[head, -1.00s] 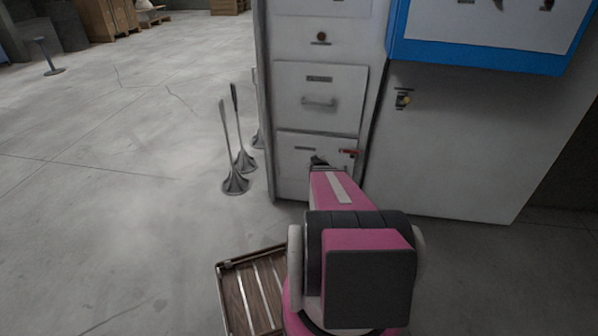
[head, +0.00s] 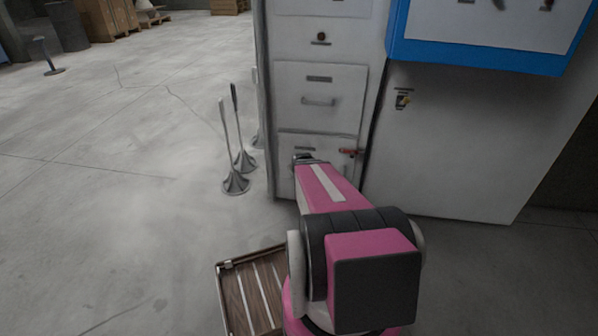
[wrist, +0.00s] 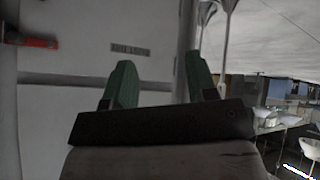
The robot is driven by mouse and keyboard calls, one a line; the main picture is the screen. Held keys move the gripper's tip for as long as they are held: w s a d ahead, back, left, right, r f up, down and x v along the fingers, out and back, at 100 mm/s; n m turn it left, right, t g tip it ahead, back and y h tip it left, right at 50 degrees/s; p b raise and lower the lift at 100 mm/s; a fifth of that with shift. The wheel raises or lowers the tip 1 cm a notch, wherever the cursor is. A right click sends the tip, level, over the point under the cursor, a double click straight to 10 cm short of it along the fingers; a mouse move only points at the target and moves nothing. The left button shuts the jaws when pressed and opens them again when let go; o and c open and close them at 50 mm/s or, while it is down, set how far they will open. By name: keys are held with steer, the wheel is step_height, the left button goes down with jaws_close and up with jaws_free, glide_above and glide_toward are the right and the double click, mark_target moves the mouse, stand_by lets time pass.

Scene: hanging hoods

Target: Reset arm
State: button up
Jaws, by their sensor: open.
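My gripper shows in the wrist view (wrist: 160,85) as two green fingertips set apart, with nothing between them. It is open and empty. In the head view my pink arm reaches forward and the gripper end (head: 305,159) is small and mostly hidden behind the arm. It is in front of the lower drawer (head: 318,150) of the white cabinet (head: 280,95). I cannot tell from these views how far it is from the drawer front. The wrist view seems turned over, with the floor at the top and furniture hanging down.
Metal stands with round bases (head: 236,182) are on the floor left of the cabinet. A wooden slatted rack (head: 250,299) lies close by my base. A blue-edged panel (head: 480,58) juts out at upper right.

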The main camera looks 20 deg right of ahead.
steer(key=s+a+r+g+y, duration=0.1)
steer(key=s+a+r+g, duration=0.2)
steer(key=s+a, duration=0.4)
steer(key=s+a+r+g+y, duration=0.1)
steer(key=s+a+r+g, duration=0.2)
steer(key=a, duration=0.7)
steer(key=s+g, duration=0.2)
steer(key=s, duration=0.2)
steer(key=shift+s+a+r+m, duration=0.15)
steer(key=shift+a+m, duration=0.25)
